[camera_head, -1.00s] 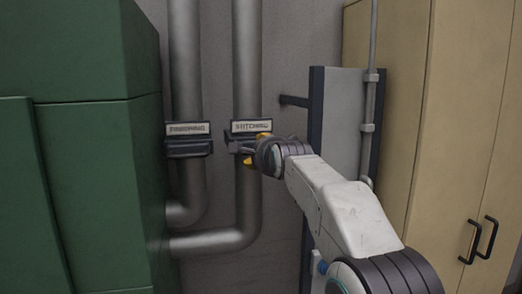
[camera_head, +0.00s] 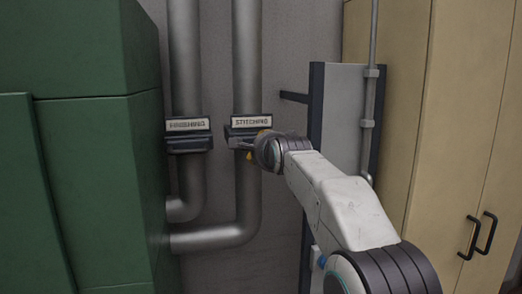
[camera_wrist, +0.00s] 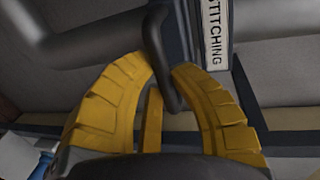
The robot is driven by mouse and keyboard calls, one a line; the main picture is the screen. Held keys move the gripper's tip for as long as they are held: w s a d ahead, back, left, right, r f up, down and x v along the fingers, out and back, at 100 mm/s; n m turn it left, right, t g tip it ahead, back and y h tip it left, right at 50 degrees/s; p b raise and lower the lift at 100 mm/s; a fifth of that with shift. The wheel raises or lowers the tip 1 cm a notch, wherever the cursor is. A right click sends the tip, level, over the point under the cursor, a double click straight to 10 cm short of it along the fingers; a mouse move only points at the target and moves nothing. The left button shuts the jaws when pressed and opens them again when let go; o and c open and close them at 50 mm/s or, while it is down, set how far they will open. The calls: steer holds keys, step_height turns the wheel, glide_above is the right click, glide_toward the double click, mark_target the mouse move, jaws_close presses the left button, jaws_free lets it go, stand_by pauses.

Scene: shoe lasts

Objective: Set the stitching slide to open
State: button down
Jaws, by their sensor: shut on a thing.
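The stitching slide (camera_head: 236,132) is a dark housing on the right-hand grey pipe, under a white plate (camera_head: 253,121) lettered STITCHING. In the wrist view its dark bar-shaped handle (camera_wrist: 156,45) runs down between the yellow fingers of my gripper (camera_wrist: 165,72), and the plate (camera_wrist: 214,35) shows beside it. My gripper is shut on the handle, with a finger on each side. In the head view my gripper (camera_head: 250,148) is at the front right of the slide and covers part of it. How far the slide is drawn out is hard to tell.
A similar labelled slide (camera_head: 188,142) sits on the left pipe. A large green cabinet (camera_head: 85,150) fills the left. A grey panel with dark edges (camera_head: 340,110) and a beige cupboard (camera_head: 445,120) with black handles stand at the right.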

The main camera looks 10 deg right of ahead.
steer(key=shift+s, duration=0.1)
steer(key=f+b+v, duration=0.1)
steer(key=b+v, duration=0.5)
steer(key=v, duration=0.2)
steer(key=shift+s+f, duration=0.45)
steer(key=shift+s, duration=0.15)
steer(key=c, duration=1.6)
jaws_free()
steer(key=o, duration=0.3)
steer(key=shift+s+r, duration=0.1)
steer(key=shift+s, duration=0.1)
steer(key=shift+o, duration=1.1)
